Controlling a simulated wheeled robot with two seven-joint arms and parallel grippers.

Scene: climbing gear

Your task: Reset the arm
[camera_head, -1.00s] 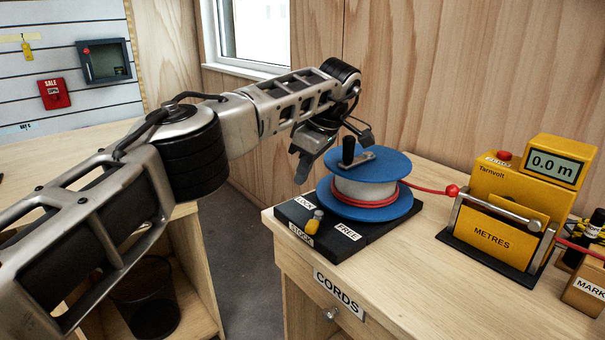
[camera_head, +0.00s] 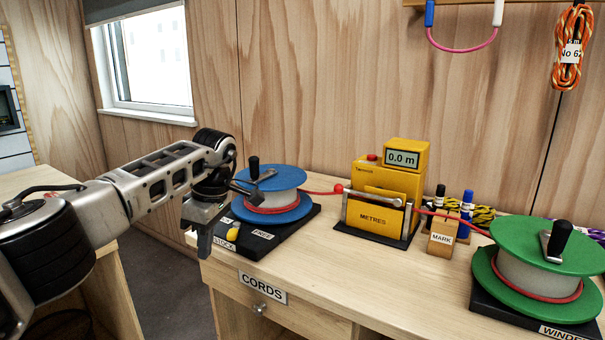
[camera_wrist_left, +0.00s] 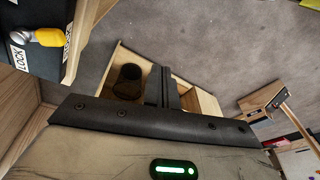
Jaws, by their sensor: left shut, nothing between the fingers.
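My left arm comes in from the left in the head view. Its gripper (camera_head: 205,232) points down at the left front corner of the cord bench, beside the blue stock reel (camera_head: 268,180). The gripper is shut and empty. In the left wrist view the shut gripper (camera_wrist_left: 161,88) hangs over the grey floor, with an open wooden cabinet below. The yellow lock knob (camera_head: 233,233) on the reel's black base stands close to the right of the gripper; it also shows in the left wrist view (camera_wrist_left: 48,37). My right gripper is in neither view.
A red cord runs from the blue reel through the yellow metre counter (camera_head: 385,195), reading 0.0 m, past the marker block (camera_head: 440,236) to the green winder reel (camera_head: 545,257). The bench drawer (camera_head: 270,305) is labelled CORDS. Floor (camera_head: 165,285) lies open left of the bench.

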